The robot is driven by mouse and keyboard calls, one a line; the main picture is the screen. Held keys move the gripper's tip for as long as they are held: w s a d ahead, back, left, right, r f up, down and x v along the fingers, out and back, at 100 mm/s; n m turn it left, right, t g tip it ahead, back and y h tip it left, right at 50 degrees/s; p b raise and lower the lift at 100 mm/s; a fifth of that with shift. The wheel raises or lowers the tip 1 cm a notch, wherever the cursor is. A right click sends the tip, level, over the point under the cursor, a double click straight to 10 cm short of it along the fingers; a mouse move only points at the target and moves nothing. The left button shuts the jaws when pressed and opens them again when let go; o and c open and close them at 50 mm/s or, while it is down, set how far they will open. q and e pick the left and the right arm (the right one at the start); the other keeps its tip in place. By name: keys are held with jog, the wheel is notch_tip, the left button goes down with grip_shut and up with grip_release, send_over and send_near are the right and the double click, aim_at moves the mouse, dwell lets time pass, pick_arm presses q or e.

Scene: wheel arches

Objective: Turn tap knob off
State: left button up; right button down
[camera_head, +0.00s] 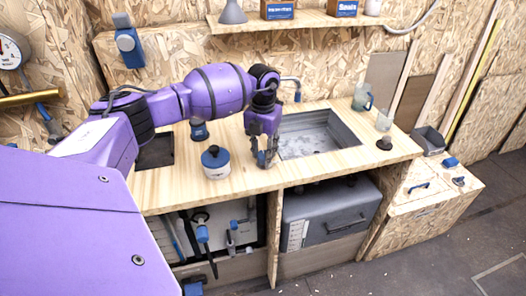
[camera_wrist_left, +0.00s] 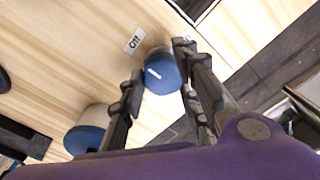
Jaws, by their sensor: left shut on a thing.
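The tap knob (camera_wrist_left: 160,76) is round and blue with a short white mark on its face, and shows in the left wrist view. A small white label reading "Off" (camera_wrist_left: 134,41) lies on the wood beside it. My left gripper (camera_wrist_left: 158,84) is shut on the knob, with a dark finger on either side. In the head view my left gripper (camera_head: 266,156) points down at the counter's front edge, just left of the sink, and hides the knob there. The tap spout (camera_head: 291,83) stands behind the sink. My right gripper is not in view.
The sink (camera_head: 318,136) is to the right. A jug (camera_head: 362,98) and a glass (camera_head: 384,121) stand at the far right. Shelves below hold a grey box (camera_head: 328,212).

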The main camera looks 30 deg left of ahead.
aim_at(262, 153)
pick_arm(q)
jog(key=shift+w+a+r, duration=0.15)
jog(key=shift+a+r, duration=0.15)
jog(key=o, duration=0.9)
jog(key=shift+o, duration=0.9)
jog(key=shift+f, duration=0.15)
jog(key=shift+d, duration=0.1)
notch_tip(262, 153, up, 12)
